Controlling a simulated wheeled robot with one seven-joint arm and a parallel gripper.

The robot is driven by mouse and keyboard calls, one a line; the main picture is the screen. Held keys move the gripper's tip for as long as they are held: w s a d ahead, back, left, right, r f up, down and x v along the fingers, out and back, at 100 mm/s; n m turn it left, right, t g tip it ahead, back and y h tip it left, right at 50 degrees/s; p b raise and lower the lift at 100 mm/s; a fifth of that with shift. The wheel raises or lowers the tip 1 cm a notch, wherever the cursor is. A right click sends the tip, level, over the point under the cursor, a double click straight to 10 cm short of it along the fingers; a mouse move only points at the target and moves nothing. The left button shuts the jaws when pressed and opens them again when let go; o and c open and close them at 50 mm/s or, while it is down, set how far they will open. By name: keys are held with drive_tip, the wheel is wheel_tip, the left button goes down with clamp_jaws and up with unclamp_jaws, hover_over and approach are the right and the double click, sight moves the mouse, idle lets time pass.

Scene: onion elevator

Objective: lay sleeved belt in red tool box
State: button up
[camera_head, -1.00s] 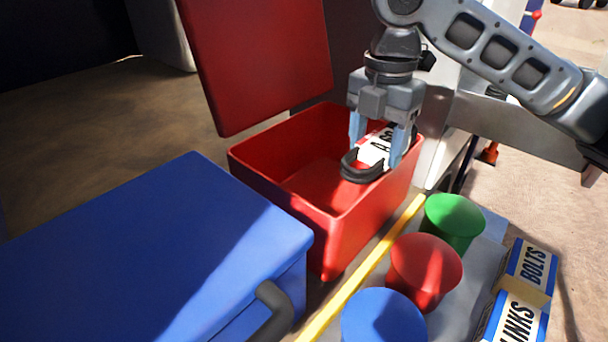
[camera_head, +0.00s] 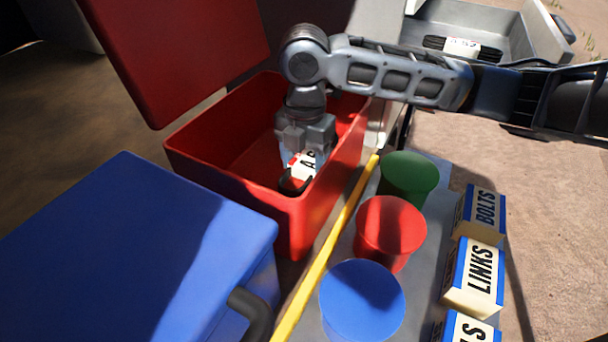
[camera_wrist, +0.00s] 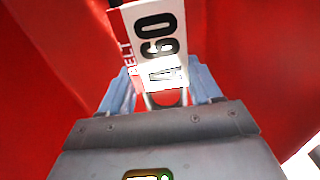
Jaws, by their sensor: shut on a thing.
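The sleeved belt (camera_head: 306,165) is a black looped belt in a white and red paper sleeve. The wrist view shows its sleeve (camera_wrist: 155,45) lettered "BELT" and "A60". My gripper (camera_head: 303,160) is shut on it, with blue-grey fingers on either side of the sleeve. The red tool box (camera_head: 215,137) stands open with its lid (camera_head: 180,50) raised at the back. My gripper and the belt are inside the box opening, near its front right side. Red box surfaces fill the wrist view around the belt. I cannot tell whether the belt touches the floor.
A closed blue box (camera_head: 130,245) stands at front left. A yellow strip (camera_head: 325,250) separates the red box from green (camera_head: 409,178), red (camera_head: 390,228) and blue (camera_head: 362,300) cups. Labelled cartons (camera_head: 475,275) stand at right. A grey tray (camera_head: 490,40) at top right holds another sleeved belt (camera_head: 462,46).

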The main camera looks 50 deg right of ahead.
sight(304, 165)
drive_tip(key=shift+f, duration=2.15)
drive_tip(key=shift+f, duration=0.1)
drive_tip(key=o, duration=1.2)
wheel_tip(304, 165, up, 12)
drive_tip(key=shift+r+b, duration=0.15)
drive_tip(key=shift+b, duration=0.15)
